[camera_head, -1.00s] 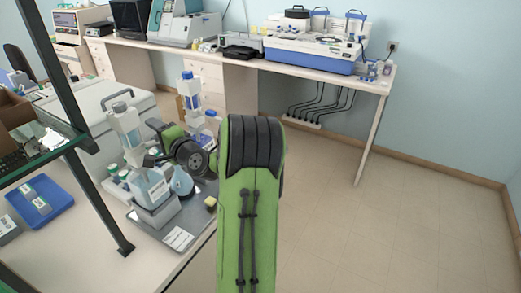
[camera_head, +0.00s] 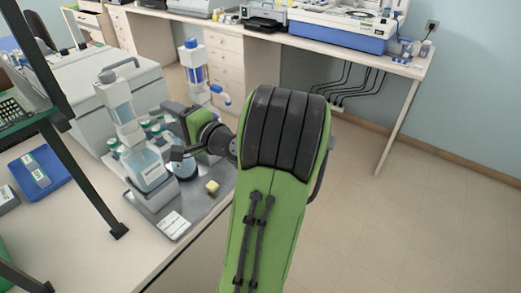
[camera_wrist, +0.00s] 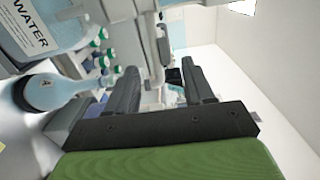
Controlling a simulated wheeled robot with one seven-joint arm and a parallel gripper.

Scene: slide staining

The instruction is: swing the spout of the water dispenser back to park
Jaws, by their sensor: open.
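The water dispenser is a clear, upright pump column (camera_head: 117,100) on a bottle (camera_head: 148,170) with a white label, at the left of the head view. The bottle's WATER label (camera_wrist: 27,27) shows large at the top left of the wrist view. I cannot tell whether a finger touches the dispenser.
A light-blue wash bottle (camera_wrist: 50,92) stands close by. Green-capped bottles (camera_wrist: 98,62) cluster behind it. A second, blue-topped dispenser (camera_head: 193,62) with a blue spout (camera_head: 220,93) stands farther back. A yellow block (camera_head: 212,187) lies on the grey tray (camera_head: 203,205). Floor at right is clear.

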